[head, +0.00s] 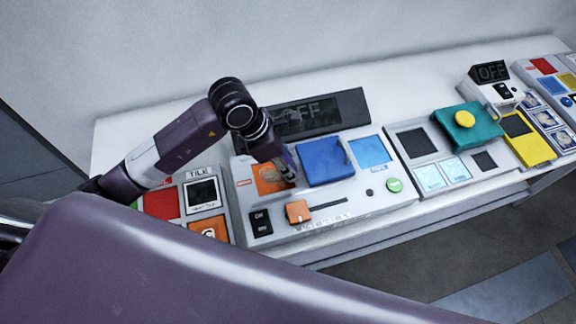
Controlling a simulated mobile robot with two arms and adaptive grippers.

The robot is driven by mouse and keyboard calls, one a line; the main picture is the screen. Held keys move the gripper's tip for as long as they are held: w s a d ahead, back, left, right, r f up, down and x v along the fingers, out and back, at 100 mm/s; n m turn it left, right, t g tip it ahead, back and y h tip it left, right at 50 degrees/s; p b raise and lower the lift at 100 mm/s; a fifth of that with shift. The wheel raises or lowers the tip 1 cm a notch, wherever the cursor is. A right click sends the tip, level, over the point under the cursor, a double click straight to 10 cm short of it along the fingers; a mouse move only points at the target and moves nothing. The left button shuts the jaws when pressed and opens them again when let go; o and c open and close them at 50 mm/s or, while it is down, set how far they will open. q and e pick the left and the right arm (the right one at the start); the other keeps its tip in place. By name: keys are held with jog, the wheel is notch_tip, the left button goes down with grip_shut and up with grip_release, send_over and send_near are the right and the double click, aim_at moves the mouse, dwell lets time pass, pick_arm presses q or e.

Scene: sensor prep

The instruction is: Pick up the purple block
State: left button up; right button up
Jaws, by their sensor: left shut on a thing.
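My left gripper (286,172) reaches down over the orange square (267,181) on the left part of the middle console. Its fingers are shut on a small purple thing (289,159), which looks like the purple block. The block is mostly hidden by the fingers and wrist, and I cannot tell whether it touches the panel. My right gripper is not in view.
The white table (140,122) carries several consoles. A blue panel (325,161) stands just right of my left gripper, with a dark "OFF" display (335,110) behind. A teal box with a yellow button (465,118) is further right.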

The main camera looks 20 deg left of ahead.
aim_at(288, 161)
pick_arm(q)
jog(key=shift+r, duration=0.1)
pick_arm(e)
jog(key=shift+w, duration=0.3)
pick_arm(q)
jog(key=shift+w+r, duration=0.1)
jog(key=shift+r, duration=0.45)
notch_tip(288, 161, up, 19)
jog(key=b, duration=0.2)
jog(key=shift+f+b, duration=0.15)
jog(key=shift+b, duration=0.2)
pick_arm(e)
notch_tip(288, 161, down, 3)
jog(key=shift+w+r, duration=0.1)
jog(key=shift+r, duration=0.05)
